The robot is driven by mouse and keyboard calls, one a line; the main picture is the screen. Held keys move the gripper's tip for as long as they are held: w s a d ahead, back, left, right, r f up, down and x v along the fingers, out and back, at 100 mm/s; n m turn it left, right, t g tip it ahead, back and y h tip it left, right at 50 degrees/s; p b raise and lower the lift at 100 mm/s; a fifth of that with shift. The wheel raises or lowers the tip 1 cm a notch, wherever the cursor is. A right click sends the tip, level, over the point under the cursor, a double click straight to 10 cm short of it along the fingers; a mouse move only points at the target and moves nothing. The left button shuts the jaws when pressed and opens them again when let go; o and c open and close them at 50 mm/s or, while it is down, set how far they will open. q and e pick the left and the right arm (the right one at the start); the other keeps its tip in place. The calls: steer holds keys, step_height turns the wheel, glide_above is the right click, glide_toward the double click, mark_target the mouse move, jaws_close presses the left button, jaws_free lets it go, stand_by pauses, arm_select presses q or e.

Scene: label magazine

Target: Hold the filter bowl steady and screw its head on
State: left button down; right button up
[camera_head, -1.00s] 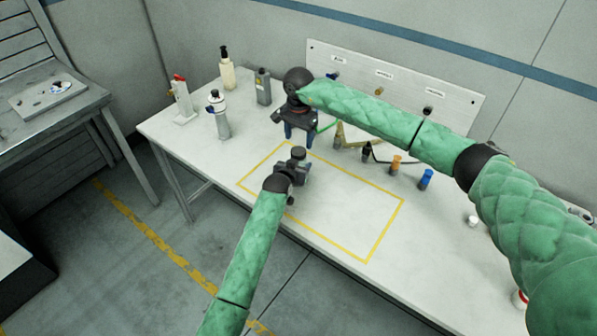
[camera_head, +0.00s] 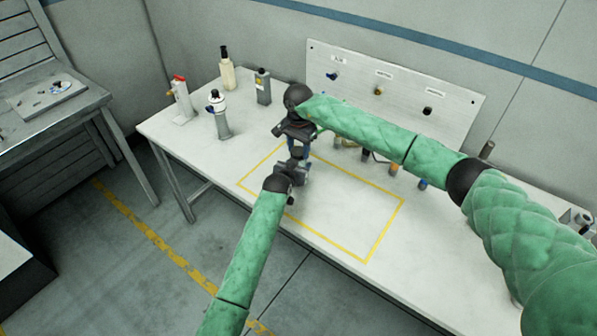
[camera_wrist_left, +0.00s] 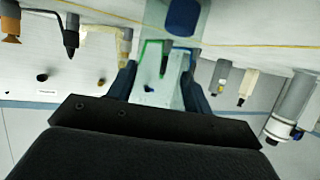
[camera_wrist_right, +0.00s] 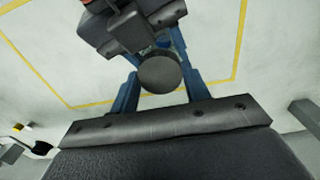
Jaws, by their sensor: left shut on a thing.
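My left gripper (camera_head: 290,176) reaches in over the near edge of the table and is shut on the filter bowl. In the left wrist view a pale see-through body (camera_wrist_left: 160,75) shows between its fingers. A round dark grey top (camera_wrist_right: 158,72) stands above the left gripper; it looks like the filter head. My right gripper (camera_head: 298,148) points down from above, with its blue fingers on both sides of this top. I cannot tell whether those fingers press on it. The join between head and bowl is hidden by the grippers.
A yellow outline (camera_head: 385,232) marks a clear area of the white table. A labelled panel (camera_head: 410,90) stands behind my right arm.

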steer(key=m, duration=0.6)
steer(key=shift+m, duration=0.3)
steer(key=o, duration=1.1)
steer(key=shift+r, duration=2.25)
steer(key=shift+c, duration=0.4)
